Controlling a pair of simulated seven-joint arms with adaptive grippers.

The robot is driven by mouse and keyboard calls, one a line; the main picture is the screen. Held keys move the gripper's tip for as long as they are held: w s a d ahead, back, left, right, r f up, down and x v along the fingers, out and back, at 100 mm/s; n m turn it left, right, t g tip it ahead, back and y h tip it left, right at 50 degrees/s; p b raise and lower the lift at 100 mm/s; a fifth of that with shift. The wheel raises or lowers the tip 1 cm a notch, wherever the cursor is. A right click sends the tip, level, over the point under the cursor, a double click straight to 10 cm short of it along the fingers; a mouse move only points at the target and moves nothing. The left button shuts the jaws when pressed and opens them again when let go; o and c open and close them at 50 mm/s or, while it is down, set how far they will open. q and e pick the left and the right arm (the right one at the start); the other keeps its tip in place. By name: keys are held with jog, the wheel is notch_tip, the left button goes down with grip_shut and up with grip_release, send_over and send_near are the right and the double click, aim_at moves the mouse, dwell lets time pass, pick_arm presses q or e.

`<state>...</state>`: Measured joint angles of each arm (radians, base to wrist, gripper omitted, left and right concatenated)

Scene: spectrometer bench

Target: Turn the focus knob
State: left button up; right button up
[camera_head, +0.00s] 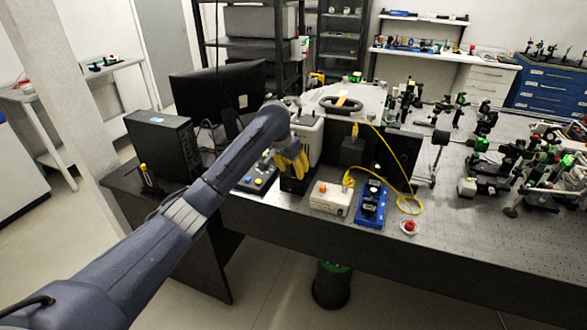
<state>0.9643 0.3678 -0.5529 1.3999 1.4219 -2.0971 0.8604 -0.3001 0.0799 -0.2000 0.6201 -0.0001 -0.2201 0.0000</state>
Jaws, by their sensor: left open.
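My left gripper (291,160), with yellow fingers, hangs over the front left part of the optical bench (455,235), above a small dark box (295,185). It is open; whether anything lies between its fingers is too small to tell. I cannot single out the focus knob for sure. A blue-based device with a black body (371,204) stands near the bench's front edge, right of the gripper. A white box (329,198) with a small orange part on top stands between them. My right gripper is not in view.
A dark panel (398,160) stands behind. A control box with coloured buttons (259,180) is left of the gripper. Optics mounts crowd the right.

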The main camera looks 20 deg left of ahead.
pick_arm(q)
grip_shut()
jog(key=shift+f, duration=0.1)
dwell(0.5)
